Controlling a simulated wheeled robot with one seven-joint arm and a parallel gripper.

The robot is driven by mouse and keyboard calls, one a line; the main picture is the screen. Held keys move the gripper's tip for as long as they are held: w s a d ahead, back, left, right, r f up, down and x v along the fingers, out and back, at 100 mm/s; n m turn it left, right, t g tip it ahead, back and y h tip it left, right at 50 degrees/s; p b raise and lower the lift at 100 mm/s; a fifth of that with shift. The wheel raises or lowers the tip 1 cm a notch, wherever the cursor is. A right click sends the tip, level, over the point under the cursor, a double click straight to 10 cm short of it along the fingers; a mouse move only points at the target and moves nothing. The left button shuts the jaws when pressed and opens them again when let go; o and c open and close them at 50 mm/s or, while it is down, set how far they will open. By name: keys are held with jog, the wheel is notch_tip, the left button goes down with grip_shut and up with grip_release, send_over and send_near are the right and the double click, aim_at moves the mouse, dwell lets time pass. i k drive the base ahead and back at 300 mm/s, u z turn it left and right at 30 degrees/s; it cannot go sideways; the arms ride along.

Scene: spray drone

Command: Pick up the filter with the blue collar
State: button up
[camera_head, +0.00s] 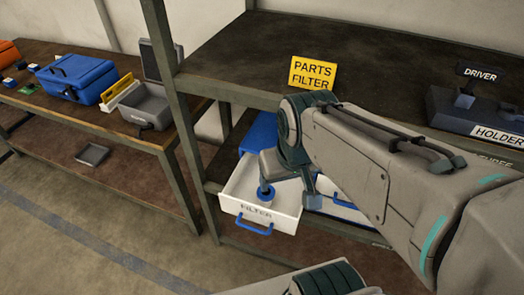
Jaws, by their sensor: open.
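A white drawer (286,222) labelled FILTER stands pulled out under the shelf. A small filter with a blue collar (268,194) shows inside it, near the front. My gripper (289,192) reaches down over the drawer and is open. Its left finger is in front of or right above the filter, and its right finger is near the drawer's right wall. Part of the filter is hidden by the finger. I cannot tell whether they touch.
A blue drawer housing (262,133) sits behind the drawer. The shelf above has a yellow PARTS FILTER sign (313,73) and a dark holder (470,110) at right. A shelf post (185,120) stands left. A blue case (75,77) lies on the left bench.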

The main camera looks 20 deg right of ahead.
aim_at(266, 199)
jog(key=u, duration=2.1)
jog(key=i, duration=1.3)
jog(key=z, duration=3.35)
